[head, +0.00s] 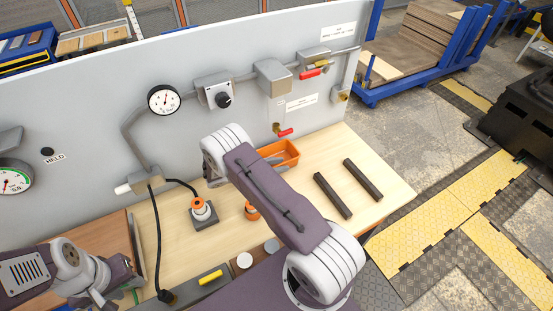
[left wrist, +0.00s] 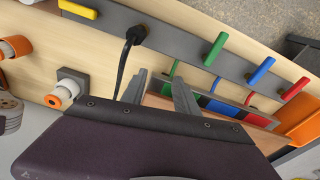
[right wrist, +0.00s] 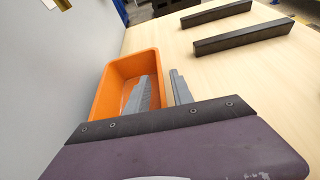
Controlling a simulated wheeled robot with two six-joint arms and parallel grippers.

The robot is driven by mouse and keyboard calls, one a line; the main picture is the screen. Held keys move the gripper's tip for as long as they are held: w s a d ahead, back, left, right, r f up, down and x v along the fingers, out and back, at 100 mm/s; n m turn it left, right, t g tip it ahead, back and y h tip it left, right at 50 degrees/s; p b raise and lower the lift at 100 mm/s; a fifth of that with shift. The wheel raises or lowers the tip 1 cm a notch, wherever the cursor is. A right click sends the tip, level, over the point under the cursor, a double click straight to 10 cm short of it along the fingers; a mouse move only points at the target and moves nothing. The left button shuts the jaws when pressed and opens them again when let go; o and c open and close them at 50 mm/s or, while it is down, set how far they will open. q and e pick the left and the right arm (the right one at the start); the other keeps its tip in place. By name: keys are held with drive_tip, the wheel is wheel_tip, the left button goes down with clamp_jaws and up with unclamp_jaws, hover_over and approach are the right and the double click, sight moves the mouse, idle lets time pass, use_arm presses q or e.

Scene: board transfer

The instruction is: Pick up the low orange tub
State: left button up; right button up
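The low orange tub (head: 285,152) sits on the wooden table against the grey panel, partly hidden behind my right arm in the head view. In the right wrist view the tub (right wrist: 118,72) is open-topped and close to my right gripper (right wrist: 160,74). That gripper is open, with one finger over the tub's inside and the other beyond its right wall, so the wall shows between them. Contact cannot be told. My left gripper (left wrist: 160,73) is open and empty above a strip with coloured handles. An orange container (left wrist: 300,118) shows at the right edge of the left wrist view.
Two dark bars (head: 332,195) (head: 362,180) lie right of the tub. The upright grey panel (head: 90,110) with a gauge (head: 164,100), switch box (head: 215,92) and red-handled valve (head: 283,131) stands behind. An orange-ringed fitting (head: 201,208) stands left of my right arm.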

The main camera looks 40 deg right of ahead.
drive_tip(key=shift+x, duration=1.1)
drive_tip(key=shift+r, duration=0.1)
clamp_jaws()
idle(0.4)
